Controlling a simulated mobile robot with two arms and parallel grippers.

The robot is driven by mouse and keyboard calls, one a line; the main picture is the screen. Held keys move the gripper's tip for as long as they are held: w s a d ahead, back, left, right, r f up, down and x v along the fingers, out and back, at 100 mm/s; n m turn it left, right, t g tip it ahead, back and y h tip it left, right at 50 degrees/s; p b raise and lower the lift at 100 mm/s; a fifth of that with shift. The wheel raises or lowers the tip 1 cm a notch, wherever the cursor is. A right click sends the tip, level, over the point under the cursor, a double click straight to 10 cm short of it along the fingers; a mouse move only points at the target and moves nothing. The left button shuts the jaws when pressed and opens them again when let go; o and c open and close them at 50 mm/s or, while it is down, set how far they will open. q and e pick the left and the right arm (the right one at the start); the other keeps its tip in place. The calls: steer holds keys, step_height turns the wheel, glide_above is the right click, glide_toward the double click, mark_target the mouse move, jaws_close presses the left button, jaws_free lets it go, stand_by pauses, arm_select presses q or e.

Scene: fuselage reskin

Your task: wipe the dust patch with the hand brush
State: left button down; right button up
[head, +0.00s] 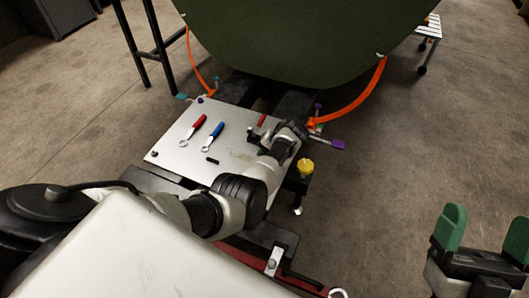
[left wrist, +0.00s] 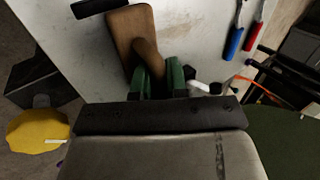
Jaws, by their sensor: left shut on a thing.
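The hand brush (left wrist: 126,32) has a brown wooden body and handle. My left gripper (left wrist: 160,75) has green fingers and is shut on its handle, over the pale metal panel (left wrist: 205,25). In the head view the panel (head: 175,140) lies below the green fuselage, and my left gripper (head: 265,142) is over its right part, partly hidden by its own wrist. The brush is hard to make out there. My right gripper (head: 484,238) is open and empty at the lower right, away from the panel.
The green fuselage (head: 300,40) overhangs the far side.

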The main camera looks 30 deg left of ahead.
arm_select(q)
steer(key=shift+s+a, duration=0.1)
steer(key=shift+a, duration=0.45)
steer(key=shift+s+a+f, duration=0.15)
steer(key=shift+a+f, duration=0.05)
steer(key=shift+a, duration=0.7)
steer(key=shift+s+a+r+p, duration=0.1)
steer(key=shift+a+p, duration=0.15)
steer(key=shift+a, duration=0.55)
steer(key=shift+s+a+r+p, duration=0.1)
steer(key=shift+a+p, duration=0.1)
steer(key=shift+a, duration=0.55)
steer(key=shift+a+f, duration=0.15)
steer(key=shift+a, duration=0.15)
steer(key=shift+s+a, duration=0.1)
steer(key=shift+a, duration=1.55)
steer(key=shift+a+r, duration=0.2)
steer(key=shift+a, duration=1.6)
steer(key=shift+s+a+r, duration=0.1)
steer(key=shift+a, duration=0.6)
steer(key=shift+s+a, duration=0.1)
steer(key=shift+a, duration=0.65)
steer(key=shift+s, duration=0.1)
arm_select(e)
steer(key=shift+w+a+f+g+h, duration=0.15)
steer(key=shift+w+f+g+h, duration=0.45)
steer(key=shift+w+g, duration=0.35)
